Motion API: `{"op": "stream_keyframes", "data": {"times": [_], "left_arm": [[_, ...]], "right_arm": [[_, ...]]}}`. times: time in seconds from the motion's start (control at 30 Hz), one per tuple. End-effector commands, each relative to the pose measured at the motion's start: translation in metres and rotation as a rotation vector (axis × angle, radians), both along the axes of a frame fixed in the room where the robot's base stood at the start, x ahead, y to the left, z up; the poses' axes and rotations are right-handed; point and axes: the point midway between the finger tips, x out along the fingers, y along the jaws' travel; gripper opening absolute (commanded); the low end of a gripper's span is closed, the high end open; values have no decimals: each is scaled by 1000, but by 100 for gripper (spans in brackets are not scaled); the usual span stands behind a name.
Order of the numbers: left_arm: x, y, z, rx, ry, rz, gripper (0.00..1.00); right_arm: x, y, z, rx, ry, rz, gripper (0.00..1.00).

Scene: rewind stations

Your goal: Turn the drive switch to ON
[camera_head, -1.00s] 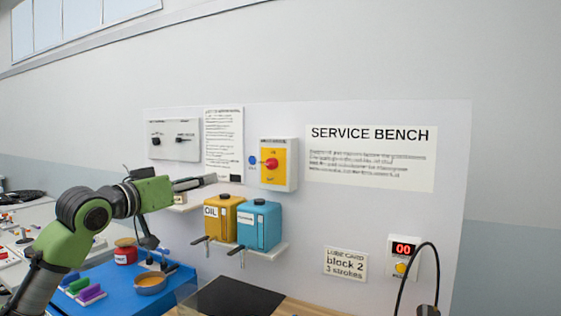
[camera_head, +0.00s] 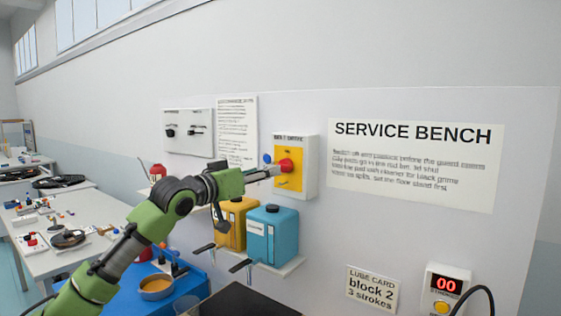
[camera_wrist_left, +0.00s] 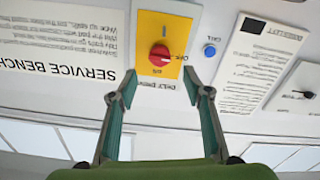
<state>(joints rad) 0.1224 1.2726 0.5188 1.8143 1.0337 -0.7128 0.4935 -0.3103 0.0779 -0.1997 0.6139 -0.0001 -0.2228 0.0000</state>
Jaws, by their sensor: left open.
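The drive switch is a red rotary knob (camera_head: 286,165) on a yellow plate (camera_head: 290,183) on a white box on the wall panel. Contact cannot be told.
A blue call button (camera_wrist_left: 209,50) is beside the yellow plate. A yellow can (camera_head: 230,225) and a blue can (camera_head: 271,236) stand on a shelf below. A panel with two dark knobs (camera_head: 188,132) is on the wall at left. Wall to the right holds only signs and a counter.

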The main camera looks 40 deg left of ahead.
Motion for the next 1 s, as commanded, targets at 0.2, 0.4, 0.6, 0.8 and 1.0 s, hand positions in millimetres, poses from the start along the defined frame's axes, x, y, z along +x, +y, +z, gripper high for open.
{"op": "stream_keyframes", "data": {"times": [0.2,0.4,0.6,0.8,1.0], "left_arm": [[27,3,6,0,-1,-1,45],[48,6,7,-5,-3,-1,45],[69,9,5,-7,-4,1,45],[80,9,2,-3,-2,-1,45],[82,9,0,-1,0,-1,45]], "right_arm": [[17,0,27,2,-26,0,50],[21,-1,49,0,-31,1,50],[16,-2,64,-1,-25,1,50],[12,-2,70,-1,-18,1,50],[12,-2,70,-2,-17,1,50]]}}
